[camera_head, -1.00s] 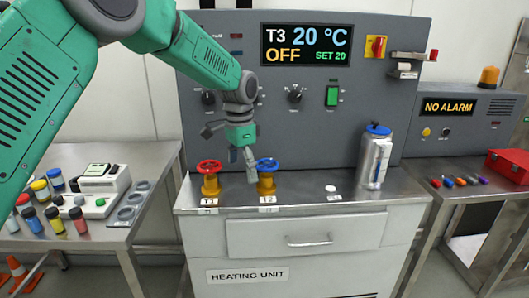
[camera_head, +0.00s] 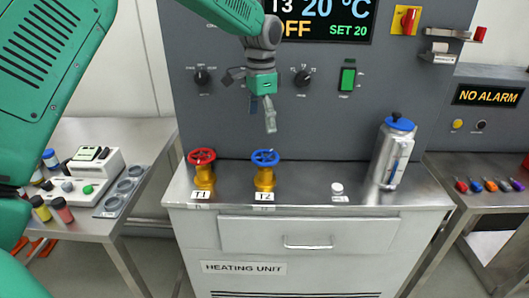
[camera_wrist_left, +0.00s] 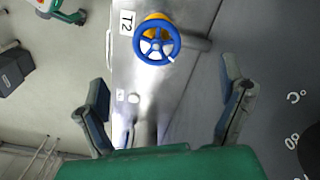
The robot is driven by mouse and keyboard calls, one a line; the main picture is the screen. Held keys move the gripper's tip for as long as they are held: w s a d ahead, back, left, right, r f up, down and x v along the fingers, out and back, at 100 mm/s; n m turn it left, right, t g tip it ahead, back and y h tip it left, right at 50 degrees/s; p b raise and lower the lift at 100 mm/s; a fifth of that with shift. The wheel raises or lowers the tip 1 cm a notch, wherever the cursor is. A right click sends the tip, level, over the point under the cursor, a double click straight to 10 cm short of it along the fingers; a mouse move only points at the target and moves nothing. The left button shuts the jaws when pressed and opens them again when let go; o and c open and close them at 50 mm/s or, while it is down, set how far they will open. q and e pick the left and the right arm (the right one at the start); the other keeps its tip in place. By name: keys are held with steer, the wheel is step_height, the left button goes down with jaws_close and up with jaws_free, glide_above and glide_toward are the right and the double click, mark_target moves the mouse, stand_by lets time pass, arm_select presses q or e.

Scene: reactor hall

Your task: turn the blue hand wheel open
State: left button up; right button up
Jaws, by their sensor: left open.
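The blue hand wheel (camera_head: 265,157) sits on a yellow valve body marked T2 on the steel bench top. It also shows in the left wrist view (camera_wrist_left: 157,42), beyond the fingertips and between their lines. My left gripper (camera_head: 268,122) hangs above the wheel, fingers pointing down, apart from it. In the left wrist view its two fingers (camera_wrist_left: 166,100) are spread wide with nothing between them. My right gripper is in neither current view.
A red hand wheel (camera_head: 201,157) on the T1 valve stands left of the blue one. A silver flask (camera_head: 391,155) with a blue lid and a small white object (camera_head: 337,188) are to the right. The grey control panel (camera_head: 225,125) rises behind.

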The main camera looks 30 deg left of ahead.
mark_target(266, 155)
arm_select(q)
steer(key=f, duration=0.3)
steer(key=d+f, duration=0.1)
steer(key=f, duration=0.5)
steer(key=shift+w+d+f, duration=0.15)
steer(key=shift+d+f, duration=0.1)
steer(key=shift+f, duration=0.1)
steer(key=shift+a+f, duration=0.6)
steer(key=shift+f, duration=0.15)
steer(key=shift+d+r, duration=0.1)
steer(key=shift+d, duration=0.2)
steer(key=c, duration=0.4)
steer(key=shift+d+r, duration=0.1)
steer(key=shift+d, duration=0.1)
steer(key=c, duration=0.8)
